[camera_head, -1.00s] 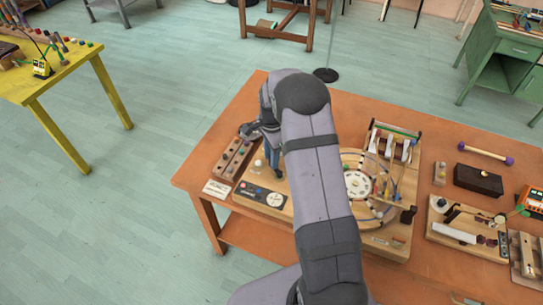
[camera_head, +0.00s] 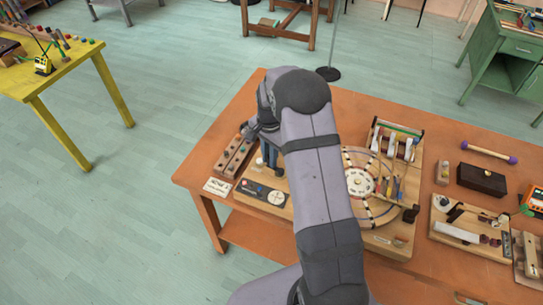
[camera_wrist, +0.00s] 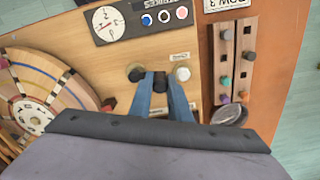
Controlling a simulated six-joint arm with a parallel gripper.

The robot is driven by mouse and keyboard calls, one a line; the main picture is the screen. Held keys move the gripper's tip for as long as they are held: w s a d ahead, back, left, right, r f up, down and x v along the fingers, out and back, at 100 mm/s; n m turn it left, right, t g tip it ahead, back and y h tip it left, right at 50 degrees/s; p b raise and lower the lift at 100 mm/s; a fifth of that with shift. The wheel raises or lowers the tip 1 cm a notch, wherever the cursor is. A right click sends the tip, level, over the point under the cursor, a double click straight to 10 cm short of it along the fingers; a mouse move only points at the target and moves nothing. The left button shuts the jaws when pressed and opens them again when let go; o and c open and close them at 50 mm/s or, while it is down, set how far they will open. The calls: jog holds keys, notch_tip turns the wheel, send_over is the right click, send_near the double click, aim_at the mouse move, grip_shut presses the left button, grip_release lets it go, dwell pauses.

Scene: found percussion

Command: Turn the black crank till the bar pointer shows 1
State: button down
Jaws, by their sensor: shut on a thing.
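My gripper (camera_wrist: 161,84) points down at the wooden board (camera_wrist: 130,57), with its blue fingers shut on a small dark knob, most likely the black crank's handle (camera_wrist: 160,77). The fingers hide most of the crank. A white knob (camera_wrist: 182,73) is close on the right and a dark round knob (camera_wrist: 136,72) on the left. My gripper (camera_head: 270,163) is partly hidden behind my arm in the head view.
A large wooden disc (camera_wrist: 28,92) with coloured stripes lies to the left in the wrist view. A wooden rack (camera_wrist: 226,66) with coloured pegs stands right of the board. The table's orange edge (camera_wrist: 268,62) and the floor lie beyond it.

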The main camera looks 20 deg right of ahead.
jog(key=n, duration=0.2)
jog(key=s+a+n, duration=0.1)
jog(key=shift+n, duration=0.4)
jog(key=shift+s+a+n+b, duration=0.2)
jog(key=shift+s+n, duration=0.15)
jog(key=shift+n, duration=0.6)
jog(key=shift+s+a+n+b, duration=0.2)
jog(key=shift+s+n, duration=0.15)
jog(key=shift+n, duration=0.6)
jog(key=c, duration=1.6)
grip_release()
jog(key=shift+c, duration=0.2)
notch_tip(320, 180, up, 7)
jog(key=b, duration=0.2)
jog(key=shift+r, duration=0.2)
